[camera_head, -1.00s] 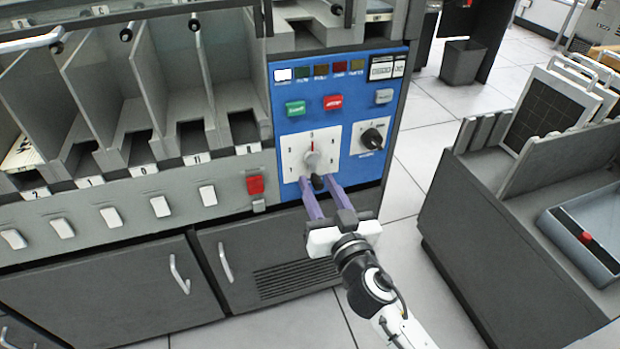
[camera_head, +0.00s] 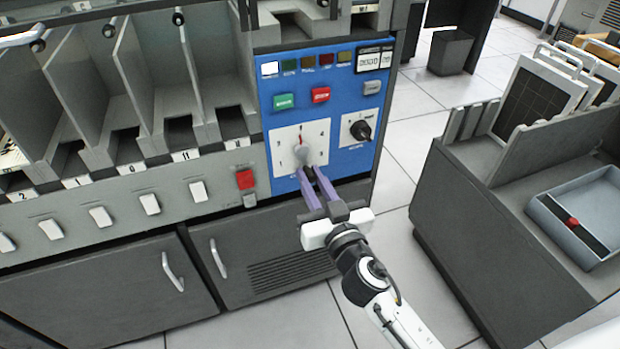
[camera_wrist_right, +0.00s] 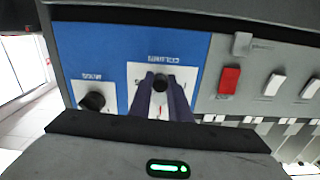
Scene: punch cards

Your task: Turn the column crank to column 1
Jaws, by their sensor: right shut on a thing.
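The column crank (camera_head: 303,153) sits on a white dial plate (camera_head: 316,133) on the blue control panel. A red mark shows above its grey hub, and the plate carries small numbers, not all readable. My right gripper (camera_head: 309,177) reaches up from below, with its purple fingers close together over the lower part of the plate. It is shut on the crank's black knob. My left gripper is not in view.
A black rotary knob (camera_head: 360,131) is right of the crank plate. Green (camera_head: 284,102) and red (camera_head: 320,95) buttons are above. A grey cart with a tray (camera_head: 540,205) stands at the right.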

